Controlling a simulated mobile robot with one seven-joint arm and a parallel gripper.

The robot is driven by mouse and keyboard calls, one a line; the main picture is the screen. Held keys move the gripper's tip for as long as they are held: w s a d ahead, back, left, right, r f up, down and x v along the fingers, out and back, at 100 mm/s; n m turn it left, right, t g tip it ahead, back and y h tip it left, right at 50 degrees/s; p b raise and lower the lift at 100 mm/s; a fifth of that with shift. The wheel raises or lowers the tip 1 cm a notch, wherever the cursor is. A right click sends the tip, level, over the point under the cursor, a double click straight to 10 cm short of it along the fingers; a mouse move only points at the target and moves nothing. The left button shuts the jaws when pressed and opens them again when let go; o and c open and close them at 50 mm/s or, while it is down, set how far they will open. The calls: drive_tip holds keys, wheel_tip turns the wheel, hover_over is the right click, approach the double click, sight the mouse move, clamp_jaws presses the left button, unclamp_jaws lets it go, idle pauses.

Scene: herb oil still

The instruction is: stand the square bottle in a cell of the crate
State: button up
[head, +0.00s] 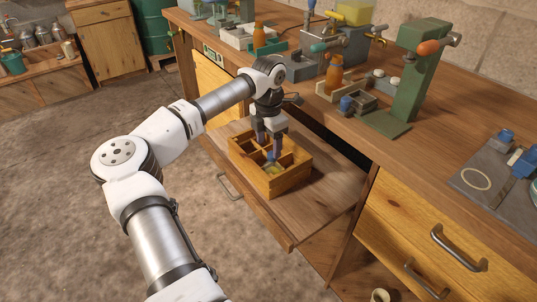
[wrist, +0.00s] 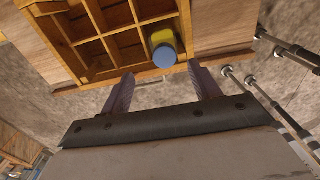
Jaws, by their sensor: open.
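The wooden crate (head: 284,181), split into square cells, sits on a pulled-out wooden board; it also shows at the top of the wrist view (wrist: 98,76). A bottle with a yellow body (wrist: 161,38) and a blue cap (wrist: 165,56) is in a corner cell of the crate. It looks upright, and its lower part is hidden by the cell walls. My gripper (head: 269,149) is over the crate, pointing down. In the wrist view its two fingers (wrist: 161,72) are spread, with the blue cap just beyond the gap between their tips. Nothing is held.
Several crate cells (wrist: 125,46) look empty. On the bench behind stand a green press (head: 411,80), an orange bottle (head: 334,75) and a small blue-capped item (head: 346,104). The pulled-out board (head: 306,211) has free room in front of the crate.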

wheel_tip(320, 180, up, 7)
idle(0.3)
idle(1.1)
